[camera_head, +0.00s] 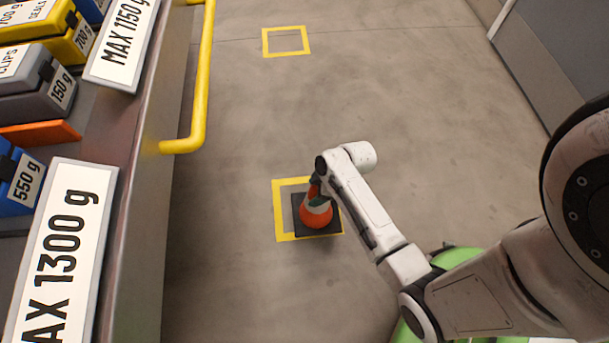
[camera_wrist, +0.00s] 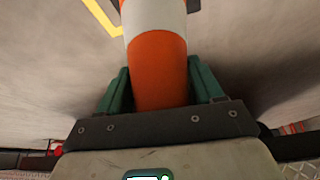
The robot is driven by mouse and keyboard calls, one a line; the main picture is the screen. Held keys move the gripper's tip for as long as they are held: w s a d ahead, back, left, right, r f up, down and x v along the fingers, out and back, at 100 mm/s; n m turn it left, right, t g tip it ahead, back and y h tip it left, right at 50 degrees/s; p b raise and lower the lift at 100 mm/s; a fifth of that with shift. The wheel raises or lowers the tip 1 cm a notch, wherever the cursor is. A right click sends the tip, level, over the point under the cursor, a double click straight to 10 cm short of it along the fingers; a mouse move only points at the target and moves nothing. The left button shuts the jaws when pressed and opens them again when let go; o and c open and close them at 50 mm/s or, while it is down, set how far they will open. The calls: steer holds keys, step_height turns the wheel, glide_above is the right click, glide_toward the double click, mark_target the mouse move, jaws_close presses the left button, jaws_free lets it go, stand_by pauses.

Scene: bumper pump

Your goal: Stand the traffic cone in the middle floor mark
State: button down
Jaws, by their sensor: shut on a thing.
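The orange and white traffic cone (camera_head: 317,217) with its dark square base (camera_head: 334,221) is over a yellow square floor mark (camera_head: 278,210), set toward the mark's right side. The mark's left and top edges show. The base hides part of its right and lower edges. I cannot tell whether the base touches the floor. My gripper (camera_head: 317,188) is shut on the cone near its top. In the wrist view, the cone (camera_wrist: 159,65) sits between the green fingers of my gripper (camera_wrist: 160,88), and a yellow line (camera_wrist: 103,17) shows beyond it.
Another yellow floor mark (camera_head: 286,41) lies empty farther off. A shelf with a yellow rail (camera_head: 202,85), labelled boxes and weight signs (camera_head: 62,255) stands at left. A grey wall or cabinet (camera_head: 555,50) is at right. The floor between the two marks is clear.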

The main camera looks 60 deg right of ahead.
steer(key=shift+w+d+f+b, duration=0.65)
steer(key=shift+w+f+b, duration=0.4)
steer(key=shift+f, duration=0.6)
steer(key=shift+w+d+f+b, duration=0.65)
steer(key=shift+w+f+b, duration=0.45)
steer(key=shift+f, duration=0.55)
steer(key=shift+w+d+f+b, duration=0.65)
steer(key=shift+w+f+b, duration=0.4)
steer(key=shift+f, duration=0.8)
steer(key=shift+c, duration=0.8)
jaws_free()
steer(key=shift+s, duration=0.1)
